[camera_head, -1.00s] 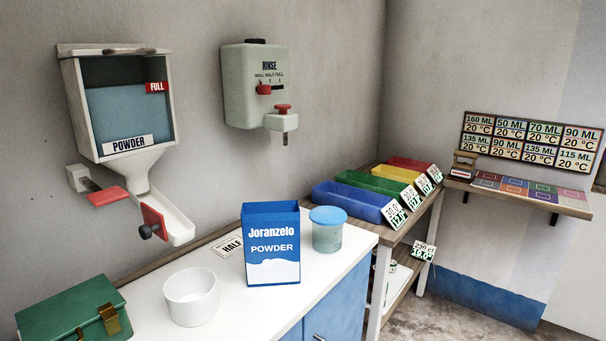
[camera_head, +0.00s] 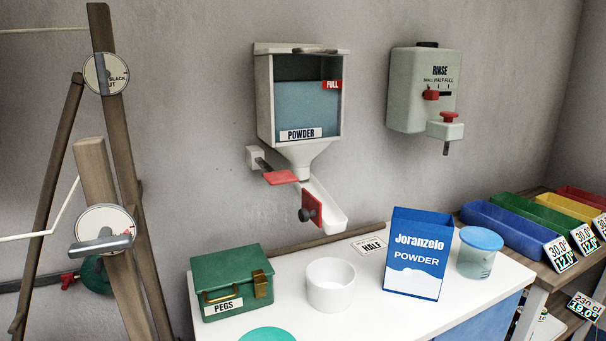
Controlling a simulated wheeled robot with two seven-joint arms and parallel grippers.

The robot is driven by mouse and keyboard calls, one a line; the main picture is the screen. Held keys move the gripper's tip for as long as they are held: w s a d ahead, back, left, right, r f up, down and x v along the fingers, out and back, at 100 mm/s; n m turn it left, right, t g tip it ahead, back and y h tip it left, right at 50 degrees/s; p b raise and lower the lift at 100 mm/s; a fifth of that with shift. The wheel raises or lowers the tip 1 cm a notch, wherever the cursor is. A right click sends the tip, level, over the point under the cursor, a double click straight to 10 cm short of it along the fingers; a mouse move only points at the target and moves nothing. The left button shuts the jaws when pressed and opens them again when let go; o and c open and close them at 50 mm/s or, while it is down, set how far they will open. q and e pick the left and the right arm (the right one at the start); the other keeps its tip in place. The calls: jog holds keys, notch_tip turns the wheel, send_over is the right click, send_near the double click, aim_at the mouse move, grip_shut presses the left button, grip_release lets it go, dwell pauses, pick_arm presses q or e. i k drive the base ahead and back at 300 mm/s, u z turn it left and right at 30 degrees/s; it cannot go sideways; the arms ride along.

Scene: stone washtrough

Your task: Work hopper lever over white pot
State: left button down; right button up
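The powder hopper (camera_head: 308,105) hangs on the wall, with a blue fill behind its front and a red FULL tag near the top. Its red lever (camera_head: 280,177) sticks out at the lower left, below the hopper body. A white chute (camera_head: 328,207) with a red plate (camera_head: 312,208) and dark knob slopes down to the right. The white pot (camera_head: 330,286) stands upright on the white counter, below the chute and apart from it. It looks empty, though its bottom is only partly visible. Neither of my grippers shows.
A green PEGS box (camera_head: 231,283) stands left of the pot. A blue Joranzelo powder box (camera_head: 416,254) and a blue-lidded jar (camera_head: 479,253) stand to the right. A rinse dispenser (camera_head: 423,90) hangs on the wall. Wooden posts (camera_head: 118,160) rise at the left.

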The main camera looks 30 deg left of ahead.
aim_at(274, 178)
jog(key=z, duration=0.55)
jog(key=k, duration=1.3)
jog(key=z, duration=0.65)
jog(key=i, duration=1.85)
jog(key=u, duration=1.6)
jog(key=i, duration=0.45)
jog(key=u, duration=0.4)
